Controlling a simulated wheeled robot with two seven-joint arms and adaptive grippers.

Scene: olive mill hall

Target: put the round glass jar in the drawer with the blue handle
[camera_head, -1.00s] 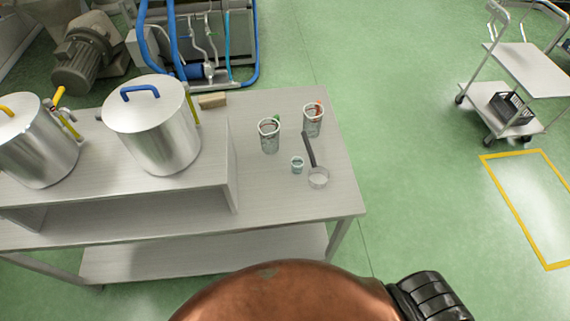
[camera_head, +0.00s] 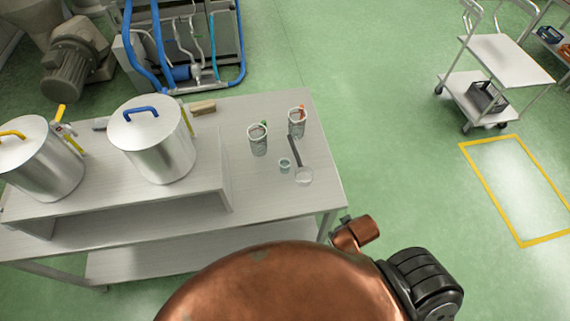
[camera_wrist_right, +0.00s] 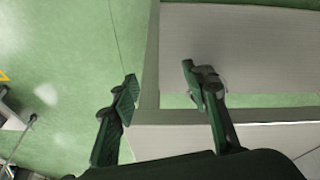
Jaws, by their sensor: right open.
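No drawer shows in any view; the only blue handle in sight is on the lid of a steel drum (camera_head: 152,145) on the table's raised shelf. I cannot tell a round glass jar for sure. My right gripper (camera_wrist_right: 160,85) is open and empty in the right wrist view, above the floor and the edge of a grey table (camera_wrist_right: 225,45). My left gripper is not in view.
The steel table (camera_head: 270,207) has a lower shelf. A second drum (camera_head: 40,165) with a yellow handle stands at the left. A machine with blue hoses (camera_head: 185,45) is behind. A cart (camera_head: 505,60) and yellow floor marking (camera_head: 490,190) are right; green floor between is clear.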

